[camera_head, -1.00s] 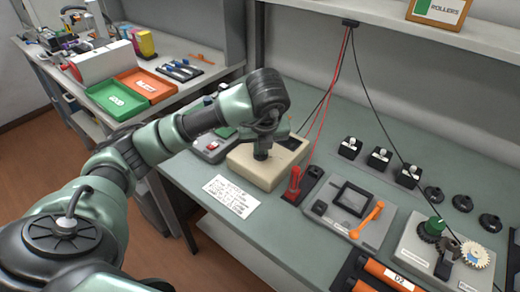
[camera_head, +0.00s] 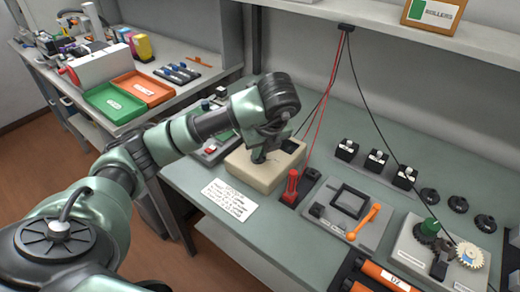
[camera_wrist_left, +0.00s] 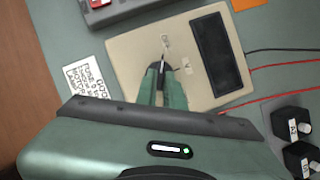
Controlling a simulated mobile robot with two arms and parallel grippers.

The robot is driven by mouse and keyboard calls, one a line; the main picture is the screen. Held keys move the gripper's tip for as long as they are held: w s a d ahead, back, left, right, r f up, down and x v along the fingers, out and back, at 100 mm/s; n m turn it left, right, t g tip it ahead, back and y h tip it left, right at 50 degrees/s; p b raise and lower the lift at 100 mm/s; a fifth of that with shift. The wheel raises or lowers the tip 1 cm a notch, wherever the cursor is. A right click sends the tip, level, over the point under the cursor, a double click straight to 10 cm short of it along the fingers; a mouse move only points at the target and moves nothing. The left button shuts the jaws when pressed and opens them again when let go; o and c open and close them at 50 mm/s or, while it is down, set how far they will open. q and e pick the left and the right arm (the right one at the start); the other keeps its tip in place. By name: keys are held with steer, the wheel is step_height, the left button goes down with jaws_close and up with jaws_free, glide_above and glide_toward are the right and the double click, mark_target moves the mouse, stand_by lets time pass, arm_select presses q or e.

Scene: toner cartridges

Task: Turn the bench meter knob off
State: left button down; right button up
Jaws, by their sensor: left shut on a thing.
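The bench meter (camera_head: 238,167) is a beige box on the green bench; it also shows in the left wrist view (camera_wrist_left: 125,50) with a dark display (camera_wrist_left: 217,52) and small printed labels on its face. My left gripper (camera_head: 259,157) reaches down onto the meter's top face. In the left wrist view its fingertips (camera_wrist_left: 160,72) are close together on the meter's knob (camera_wrist_left: 162,64). The knob is mostly hidden by the fingers; a thin light pointer mark shows just beyond them. My right gripper is not in view.
A printed card (camera_head: 229,199) lies in front of the meter. Red and black leads run from the meter side, near a red-handled switch (camera_head: 291,186). A grey fixture with an orange lever (camera_head: 364,221) and several black sockets stand to the right.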

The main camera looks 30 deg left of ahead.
arm_select(q)
steer(key=c, duration=1.5)
jaws_free()
steer(key=p+v, duration=0.2)
steer(key=v, duration=0.5)
steer(key=shift+r+p, duration=0.4)
steer(key=shift+r, duration=0.05)
